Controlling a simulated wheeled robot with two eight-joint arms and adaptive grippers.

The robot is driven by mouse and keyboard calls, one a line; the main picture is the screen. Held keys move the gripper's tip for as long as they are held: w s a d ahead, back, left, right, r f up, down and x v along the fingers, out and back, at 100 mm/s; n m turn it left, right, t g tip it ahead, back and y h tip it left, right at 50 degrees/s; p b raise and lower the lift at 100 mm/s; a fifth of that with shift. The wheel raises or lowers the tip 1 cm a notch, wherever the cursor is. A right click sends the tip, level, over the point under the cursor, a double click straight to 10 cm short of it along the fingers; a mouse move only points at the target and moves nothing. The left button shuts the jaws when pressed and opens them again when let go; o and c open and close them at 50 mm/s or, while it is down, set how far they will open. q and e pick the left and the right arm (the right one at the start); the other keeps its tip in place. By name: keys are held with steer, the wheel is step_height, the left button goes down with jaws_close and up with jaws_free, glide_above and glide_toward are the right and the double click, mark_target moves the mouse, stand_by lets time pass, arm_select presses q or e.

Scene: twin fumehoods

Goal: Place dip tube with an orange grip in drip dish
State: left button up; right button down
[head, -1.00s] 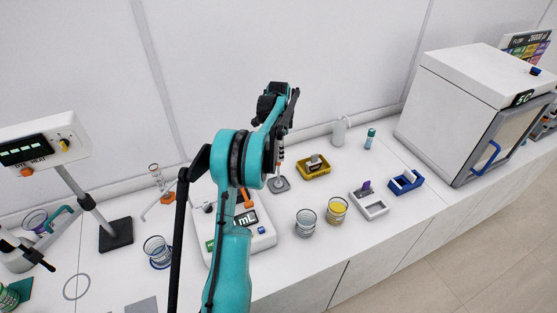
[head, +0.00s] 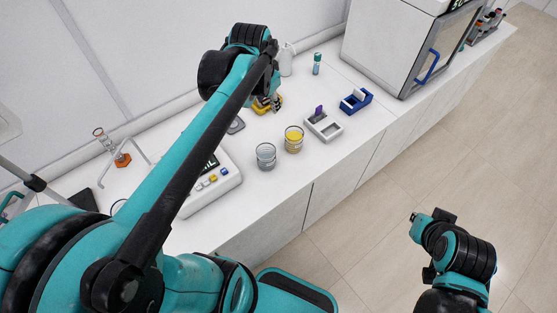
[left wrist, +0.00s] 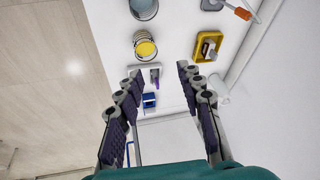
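An orange grip (left wrist: 243,13) on a thin rod shows at the top right of the left wrist view, beside a grey base (left wrist: 212,4). The head view does not show it clearly; my left arm covers that area. A yellow dish (left wrist: 207,38) with a grey and dark item in it lies on the counter; it is partly hidden behind my left gripper in the head view (head: 262,106). I cannot tell which container is the drip dish. My left gripper (left wrist: 160,72) is open and empty above the counter. My right gripper (head: 432,217) is low over the floor, its fingers unclear.
A beaker of yellow liquid (head: 293,140) and a clear beaker (head: 266,156) stand near the front edge. A white tray (head: 324,127) with a purple item, a blue holder (head: 356,102) and a white oven (head: 395,45) lie to the right. A scale (head: 215,185) is at left.

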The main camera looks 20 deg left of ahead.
arm_select(q)
steer(key=s+d+f+n+t, duration=0.1)
steer(key=s+d+f, duration=0.2)
steer(key=s+d, duration=0.2)
steer(key=s+d+f+n+t, duration=0.2)
steer(key=s+d+f, duration=0.1)
steer(key=s, duration=0.5)
steer(key=shift+d+f+h, duration=0.25)
steer(key=shift+d+h, duration=0.15)
steer(key=shift+d, duration=0.5)
step_height(320, 180, down, 15)
steer(key=b, duration=1.4)
steer(key=shift+b, duration=0.4)
